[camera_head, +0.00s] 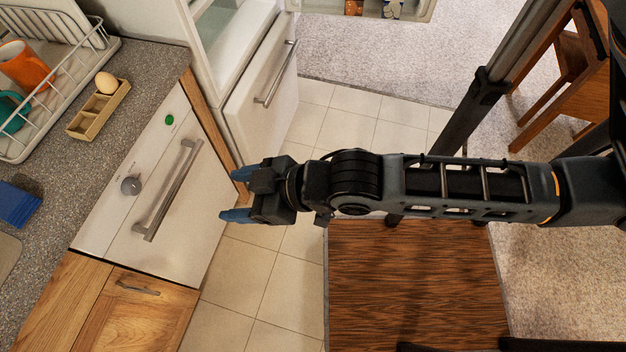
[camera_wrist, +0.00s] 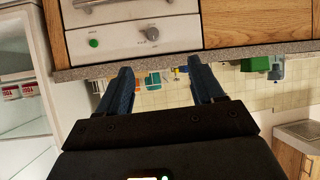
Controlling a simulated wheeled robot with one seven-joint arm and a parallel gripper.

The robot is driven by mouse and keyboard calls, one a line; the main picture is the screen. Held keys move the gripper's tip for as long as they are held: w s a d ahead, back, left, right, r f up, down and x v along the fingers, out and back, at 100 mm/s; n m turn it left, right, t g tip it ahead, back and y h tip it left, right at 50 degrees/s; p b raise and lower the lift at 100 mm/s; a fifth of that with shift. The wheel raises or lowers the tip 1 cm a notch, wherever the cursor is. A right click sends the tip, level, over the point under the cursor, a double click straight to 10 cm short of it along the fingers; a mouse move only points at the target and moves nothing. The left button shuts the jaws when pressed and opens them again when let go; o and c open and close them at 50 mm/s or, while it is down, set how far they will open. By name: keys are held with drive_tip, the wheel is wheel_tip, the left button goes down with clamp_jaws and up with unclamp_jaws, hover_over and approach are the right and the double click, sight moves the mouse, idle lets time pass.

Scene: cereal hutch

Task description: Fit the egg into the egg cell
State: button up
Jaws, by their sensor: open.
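A pale brown egg (camera_head: 106,83) is at the far end of a tan egg holder (camera_head: 88,122) on the grey speckled counter. I cannot tell whether it sits fully down in the end cell. The holder's other cells look empty. My gripper (camera_head: 229,194) is open and empty, with two blue fingers. It is over the floor in front of the white dishwasher, well to the right of the egg and apart from it. In the wrist view the open fingers (camera_wrist: 160,82) point toward the counter edge, with nothing between them. The egg cannot be made out there.
A white dish rack (camera_head: 60,75) with an orange mug (camera_head: 25,65) and a teal item (camera_head: 12,112) stands beside the holder. A blue object (camera_head: 17,203) lies on the counter. The dishwasher handle (camera_head: 173,190) sticks out. An open fridge (camera_head: 230,50) stands behind.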

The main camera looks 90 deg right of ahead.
drive_tip(key=s+a+r+n+t+y, duration=0.1)
drive_tip(key=s+a+r+t, duration=0.2)
drive_tip(key=s+r, duration=0.8)
drive_tip(key=shift+s+a+y, duration=0.3)
drive_tip(key=shift+s+a, duration=0.15)
drive_tip(key=shift+s, duration=0.2)
drive_tip(key=shift+f+b, duration=0.7)
drive_tip(key=shift+b, duration=0.05)
drive_tip(key=shift+o, duration=0.4)
